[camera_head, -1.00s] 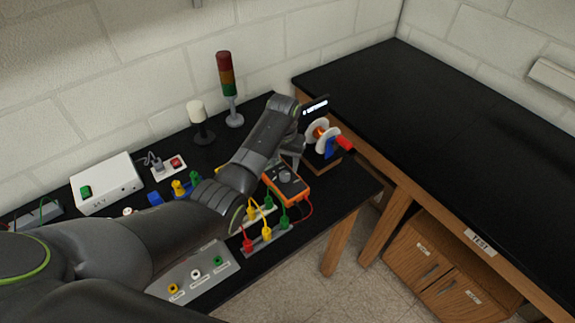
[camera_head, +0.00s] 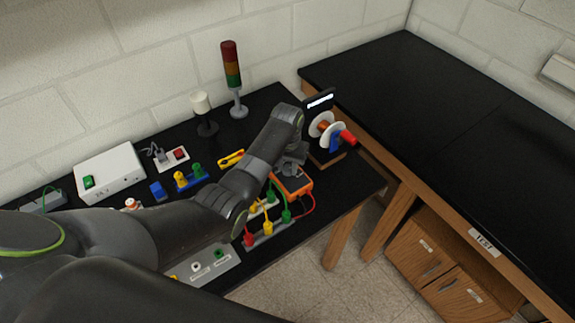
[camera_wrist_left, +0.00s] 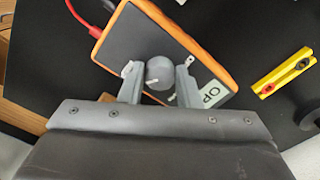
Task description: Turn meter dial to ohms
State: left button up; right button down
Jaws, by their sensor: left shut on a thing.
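The orange-edged meter (camera_head: 303,191) lies on the black bench, partly hidden by my left arm in the head view. In the left wrist view the meter (camera_wrist_left: 196,36) shows its dark face and a round grey dial (camera_wrist_left: 159,72) with a pale pointer mark. My left gripper (camera_head: 290,168) is over the meter. In the left wrist view its two fingers (camera_wrist_left: 159,82) stand on either side of the dial and are shut on it. A label reading "OP" is partly hidden by the right-hand finger. My right gripper is not in view.
Red, yellow and green plugs with leads (camera_head: 267,222) stand close to the meter. A spool stand (camera_head: 326,140) is just behind it. A yellow tool (camera_wrist_left: 283,73) lies beside it. A signal tower (camera_head: 233,80) and white box (camera_head: 108,172) stand further back.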

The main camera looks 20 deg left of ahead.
pick_arm(q)
jog(key=shift+c, duration=0.2)
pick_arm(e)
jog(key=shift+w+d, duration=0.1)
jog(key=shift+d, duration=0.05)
pick_arm(q)
jog(key=shift+n, duration=0.3)
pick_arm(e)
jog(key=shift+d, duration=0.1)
pick_arm(q)
jog(key=n, duration=0.5)
jog(key=shift+d, duration=0.1)
jog(key=n, duration=0.4)
jog(key=shift+w, duration=0.1)
jog(key=shift+n, duration=1)
